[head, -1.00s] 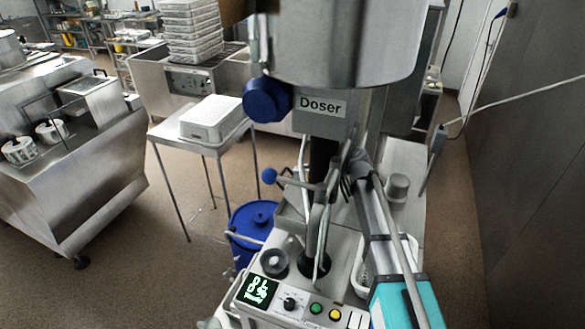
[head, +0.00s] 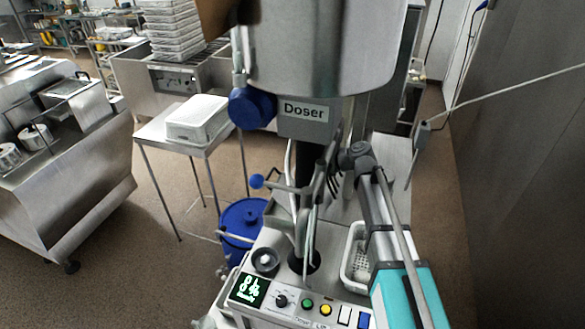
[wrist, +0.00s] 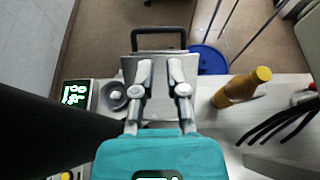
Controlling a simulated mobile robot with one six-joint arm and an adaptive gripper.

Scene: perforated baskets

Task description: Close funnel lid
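The doser machine's steel hopper (head: 320,45) fills the top middle of the head view, and its upper rim is cut off. No part there can be made out clearly as the funnel lid. In the wrist view, my gripper (wrist: 160,68) has its two grey fingers apart. They are over or beside a grey metal plate (wrist: 160,108) with a dark U-shaped handle (wrist: 158,33) beyond the fingertips. I cannot tell whether this plate is the lid, or whether the fingers touch it. Nothing is visibly gripped. In the head view my gripper's fingertips cannot be made out.
A control panel (head: 290,306) with a lit screen is at the front. A blue barrel (head: 240,222) stands left of the machine. A table with a white basket (head: 198,120) is behind it. A grey wall closes the right.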

